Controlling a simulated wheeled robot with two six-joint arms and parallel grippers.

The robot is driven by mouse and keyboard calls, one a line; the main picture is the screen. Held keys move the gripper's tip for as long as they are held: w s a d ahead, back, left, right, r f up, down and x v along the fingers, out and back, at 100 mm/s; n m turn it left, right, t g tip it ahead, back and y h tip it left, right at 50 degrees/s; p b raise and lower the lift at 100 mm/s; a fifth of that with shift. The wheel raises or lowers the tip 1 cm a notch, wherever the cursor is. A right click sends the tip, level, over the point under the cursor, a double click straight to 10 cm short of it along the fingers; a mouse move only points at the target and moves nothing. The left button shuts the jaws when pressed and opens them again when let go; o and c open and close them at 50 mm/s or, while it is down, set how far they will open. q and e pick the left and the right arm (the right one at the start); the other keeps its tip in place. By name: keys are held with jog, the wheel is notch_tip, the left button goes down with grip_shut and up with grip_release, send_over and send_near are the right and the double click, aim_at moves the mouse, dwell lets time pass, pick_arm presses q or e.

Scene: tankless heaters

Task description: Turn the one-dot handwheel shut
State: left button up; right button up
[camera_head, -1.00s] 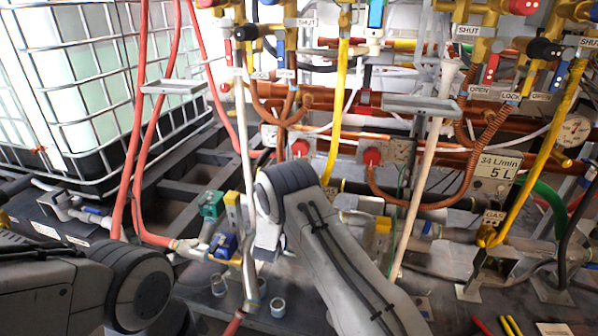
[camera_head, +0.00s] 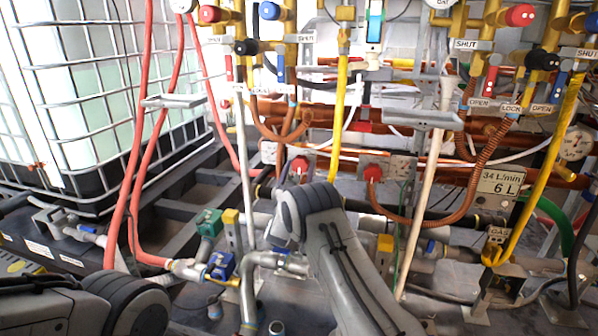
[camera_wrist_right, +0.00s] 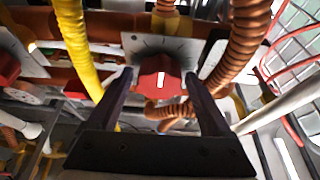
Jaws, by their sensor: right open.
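A red knob (camera_wrist_right: 160,74) with one white bar sits on a grey plate with dial marks, straight ahead in the right wrist view. It appears to be the left red knob (camera_head: 299,166) in the head view. My right gripper (camera_wrist_right: 160,80) is open, with a finger on each side of this knob; contact is not clear. A second red knob (camera_wrist_right: 8,68) shows at the left edge there, and right of the first in the head view (camera_head: 373,173). My left gripper is out of view.
A yellow hose (camera_wrist_right: 76,40) and a ribbed copper hose (camera_wrist_right: 246,35) flank the knob closely. Caged tank (camera_head: 95,90) stands left. Valves with a blue handwheel (camera_head: 221,265) stand low left. A sign (camera_head: 500,185) reads 34 L/min, 6 L.

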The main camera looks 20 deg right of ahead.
jog(key=c, duration=1.1)
jog(key=shift+m, duration=0.3)
